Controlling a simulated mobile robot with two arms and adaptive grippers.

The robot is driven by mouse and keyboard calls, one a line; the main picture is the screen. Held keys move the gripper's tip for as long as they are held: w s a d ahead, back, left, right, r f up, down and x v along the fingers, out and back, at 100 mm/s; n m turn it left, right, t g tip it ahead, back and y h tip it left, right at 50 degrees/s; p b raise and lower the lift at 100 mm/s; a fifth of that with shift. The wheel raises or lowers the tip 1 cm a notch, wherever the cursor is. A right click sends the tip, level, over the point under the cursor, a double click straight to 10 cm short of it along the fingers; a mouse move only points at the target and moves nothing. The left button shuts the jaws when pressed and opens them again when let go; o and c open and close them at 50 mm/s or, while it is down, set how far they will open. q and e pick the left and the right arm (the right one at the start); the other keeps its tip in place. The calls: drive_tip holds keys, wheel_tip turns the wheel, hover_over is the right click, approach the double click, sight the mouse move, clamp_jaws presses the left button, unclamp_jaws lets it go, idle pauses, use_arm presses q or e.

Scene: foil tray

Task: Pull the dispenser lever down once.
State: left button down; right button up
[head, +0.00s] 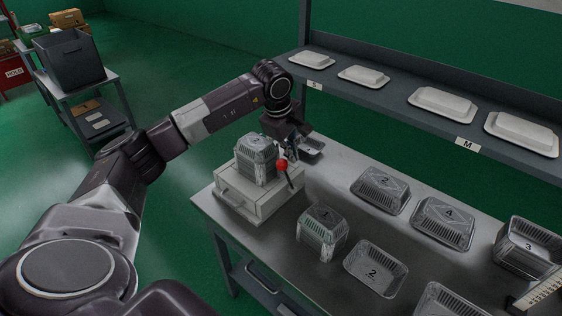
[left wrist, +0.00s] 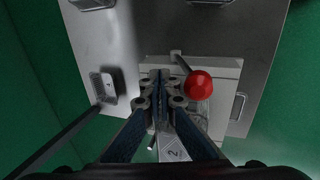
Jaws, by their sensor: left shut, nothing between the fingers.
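The dispenser (head: 240,196) is a pale box on the near left end of the metal table, with a stack of foil trays (head: 256,160) on top. Its lever has a red ball knob (head: 282,164), standing up at the box's right side. The knob also shows in the left wrist view (left wrist: 198,84), with the lever's thin rod (left wrist: 181,62) beside it. My left gripper (head: 293,149) is just behind the knob in the head view. In the left wrist view its shut, empty fingers (left wrist: 161,78) are left of the knob, apart from it in the picture. Contact cannot be told.
Several numbered foil trays, including one (head: 373,270) near the middle, lie on the table (head: 330,168). A shelf (head: 400,90) with white lidded packs runs along the back. A cart with a dark bin (head: 68,62) stands far left.

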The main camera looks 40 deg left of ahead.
sight(278, 166)
use_arm(q)
drive_tip(key=shift+s+a, duration=0.1)
drive_tip(key=shift+s, duration=1.1)
drive_tip(key=shift+s+a+f+b, duration=0.1)
drive_tip(key=shift+s+f+b, duration=0.55)
drive_tip(key=shift+s+b, duration=0.35)
drive_tip(key=shift+s+f+b, duration=0.15)
drive_tip(key=shift+s+b, duration=0.15)
drive_tip(key=shift+s, duration=0.25)
drive_tip(key=shift+f, duration=0.1)
drive_tip(key=shift+s+a+f+b, duration=0.1)
drive_tip(key=shift+s+f+b, duration=0.95)
drive_tip(key=shift+s+b, duration=0.35)
drive_tip(key=shift+f, duration=0.1)
